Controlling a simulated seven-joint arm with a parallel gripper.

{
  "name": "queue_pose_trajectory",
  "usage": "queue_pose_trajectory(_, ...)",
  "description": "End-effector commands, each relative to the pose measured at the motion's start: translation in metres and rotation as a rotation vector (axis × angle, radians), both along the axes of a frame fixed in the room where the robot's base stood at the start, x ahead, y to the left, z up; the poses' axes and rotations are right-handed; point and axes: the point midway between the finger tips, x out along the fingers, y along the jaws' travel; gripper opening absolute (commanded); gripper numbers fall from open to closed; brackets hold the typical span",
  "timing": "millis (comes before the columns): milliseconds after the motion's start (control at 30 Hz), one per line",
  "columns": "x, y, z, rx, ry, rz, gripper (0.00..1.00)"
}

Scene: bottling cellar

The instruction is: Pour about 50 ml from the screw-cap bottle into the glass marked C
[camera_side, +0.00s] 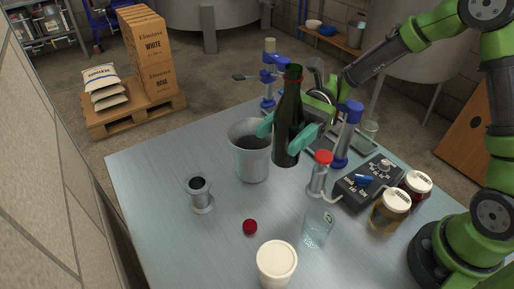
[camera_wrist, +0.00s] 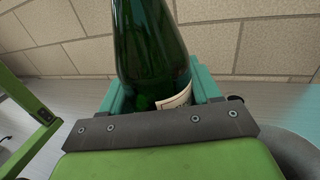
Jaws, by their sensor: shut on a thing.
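My gripper (camera_side: 288,134), with teal fingers, is shut on the dark green screw-cap bottle (camera_side: 290,112). The bottle is close to upright, with its neck up and a reddish ring near its mouth. In the side view it hangs just right of the steel bucket. In the wrist view the bottle (camera_wrist: 150,45) sits between the fingers, with part of a pale label showing. A clear glass (camera_side: 317,228) stands on the table, nearer the camera; it bears a small mark that I cannot read. A small dark red cap-like piece (camera_side: 250,227) lies on the table.
The steel bucket (camera_side: 250,160) and a metal jigger (camera_side: 201,197) stand left. A white-topped container (camera_side: 277,262) is at the front. A red-topped vessel (camera_side: 321,175), a dark control box (camera_side: 368,183) and lidded jars (camera_side: 390,212) crowd the right. The table's left part (camera_side: 150,180) is clear.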

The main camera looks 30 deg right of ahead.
Motion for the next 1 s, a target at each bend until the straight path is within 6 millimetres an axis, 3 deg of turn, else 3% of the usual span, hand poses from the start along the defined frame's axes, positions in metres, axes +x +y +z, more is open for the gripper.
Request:
queue_pose_trajectory(167, -0.0111, -0.0017, 0.0023, 0.002, 0.001, 0.04, 0.15)
queue_pose_trajectory(567, -0.01, -0.0019, 0.0035, 0.002, -0.019, 0.038, 0.15)
queue_pose_trajectory(1000, -0.0056, -0.0016, 0.0007, 0.009, -0.226, 0.037, 0.15)
